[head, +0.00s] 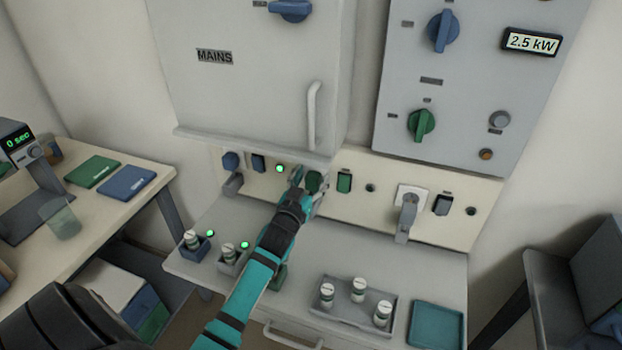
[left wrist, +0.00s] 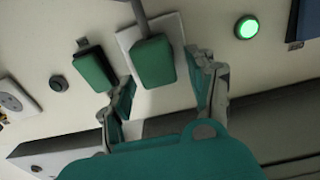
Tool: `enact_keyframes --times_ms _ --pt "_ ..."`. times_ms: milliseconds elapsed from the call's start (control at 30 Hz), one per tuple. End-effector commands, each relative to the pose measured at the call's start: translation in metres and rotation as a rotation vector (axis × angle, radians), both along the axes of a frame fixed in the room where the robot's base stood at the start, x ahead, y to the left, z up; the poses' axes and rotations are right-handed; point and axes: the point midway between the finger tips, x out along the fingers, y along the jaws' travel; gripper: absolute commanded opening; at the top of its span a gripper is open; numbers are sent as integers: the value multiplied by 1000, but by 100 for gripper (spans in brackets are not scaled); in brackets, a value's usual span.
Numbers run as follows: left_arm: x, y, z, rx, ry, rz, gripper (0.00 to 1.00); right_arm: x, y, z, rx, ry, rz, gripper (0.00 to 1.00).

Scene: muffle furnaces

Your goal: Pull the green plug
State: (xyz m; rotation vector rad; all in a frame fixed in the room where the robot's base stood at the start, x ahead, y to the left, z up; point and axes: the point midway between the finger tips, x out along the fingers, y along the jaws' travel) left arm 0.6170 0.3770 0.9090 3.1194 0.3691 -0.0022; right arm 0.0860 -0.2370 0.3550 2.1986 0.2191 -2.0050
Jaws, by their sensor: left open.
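The green plug (head: 315,182) sits in a white socket plate on the cream panel below the cabinet. In the left wrist view the plug (left wrist: 153,62) is close ahead, with a grey cord running up from it. My left gripper (head: 308,190) is at the plug in the head view, partly covering it. In the left wrist view my left gripper (left wrist: 160,72) is open, one finger to each side of the plug. Gaps show between fingers and plug, so it is not gripped. My right gripper is not in view.
A green switch (head: 345,183) is right of the plug, and a lit green indicator (head: 280,168) is left. Below are a tray (head: 393,322) with several small jars and a teal mat (head: 436,328).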

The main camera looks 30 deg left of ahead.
Motion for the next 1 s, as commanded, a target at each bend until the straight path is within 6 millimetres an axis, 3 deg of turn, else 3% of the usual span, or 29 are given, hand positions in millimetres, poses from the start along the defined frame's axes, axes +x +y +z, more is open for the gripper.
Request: enact_keyframes --times_ms 233,667,1000 --pt "0 0 0 0 -1 0 55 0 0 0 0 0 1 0" --pt "0 0 0 0 -1 0 0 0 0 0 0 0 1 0" --pt "-4 -1 1 -2 1 0 0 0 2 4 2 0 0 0"
